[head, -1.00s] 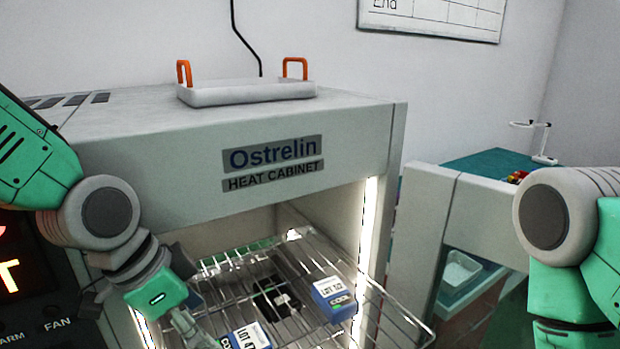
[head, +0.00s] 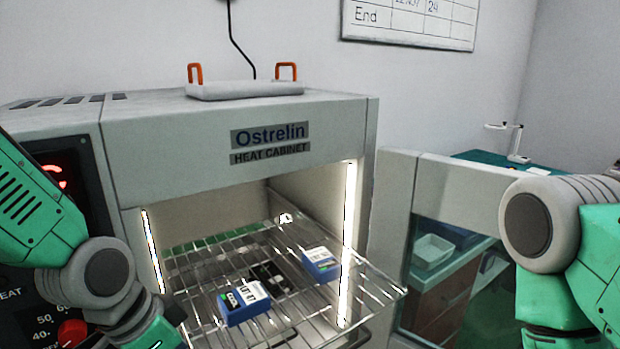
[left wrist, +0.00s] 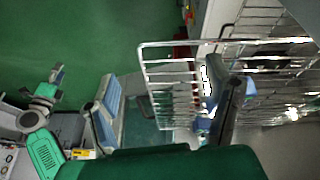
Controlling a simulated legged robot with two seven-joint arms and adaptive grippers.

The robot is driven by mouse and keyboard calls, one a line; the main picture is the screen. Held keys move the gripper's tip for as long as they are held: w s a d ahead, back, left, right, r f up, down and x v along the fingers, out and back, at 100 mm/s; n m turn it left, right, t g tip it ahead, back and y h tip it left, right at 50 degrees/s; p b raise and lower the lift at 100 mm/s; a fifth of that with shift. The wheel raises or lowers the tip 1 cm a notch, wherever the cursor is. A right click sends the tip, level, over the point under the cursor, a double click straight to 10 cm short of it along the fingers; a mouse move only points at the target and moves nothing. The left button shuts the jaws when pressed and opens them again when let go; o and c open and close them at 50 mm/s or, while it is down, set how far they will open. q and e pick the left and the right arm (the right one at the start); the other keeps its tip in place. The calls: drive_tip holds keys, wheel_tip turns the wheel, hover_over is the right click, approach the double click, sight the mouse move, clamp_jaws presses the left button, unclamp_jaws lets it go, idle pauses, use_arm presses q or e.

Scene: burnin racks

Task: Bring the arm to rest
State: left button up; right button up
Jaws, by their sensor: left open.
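My left arm comes in at the lower left of the head view, in front of the heat cabinet (head: 180,145); its fingertips are cut off there. The wire rack (left wrist: 170,72) shows behind and beside the right finger. In the head view my right arm is at the right edge and its gripper is out of frame. A small green and grey arm end, seemingly mine, shows at the left of the left wrist view, too small to read its jaws.
The wire rack (head: 300,318) sticks out of the open cabinet. It bears two blue labelled boxes, one in front (head: 243,302) and one behind (head: 321,265), and a dark item (head: 268,276). Green floor is clear.

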use_arm(q)
drive_tip(key=s+a+f+n+y+b, duration=0.1)
drive_tip(key=s+a+f+n+b, duration=0.2)
drive_tip(key=f, duration=0.9)
drive_tip(key=s+a+f+n+g+y+b, duration=0.1)
drive_tip(key=s+a+f+n+b, duration=0.2)
drive_tip(key=s+f, duration=0.7)
drive_tip(key=s+a+f+n+y+b, duration=0.1)
drive_tip(key=s+f+b, duration=0.4)
drive_tip(key=f, duration=0.9)
drive_tip(key=s+a+n, duration=0.1)
drive_tip(key=a, duration=0.1)
drive_tip(key=shift+s+a+f+n+g+y, duration=0.15)
drive_tip(key=shift+s+a+n+g+y, duration=0.15)
drive_tip(key=shift+a+n+y, duration=0.1)
drive_tip(key=shift+a, duration=0.15)
drive_tip(key=shift+w+a+f, duration=0.15)
drive_tip(key=shift+w, duration=0.05)
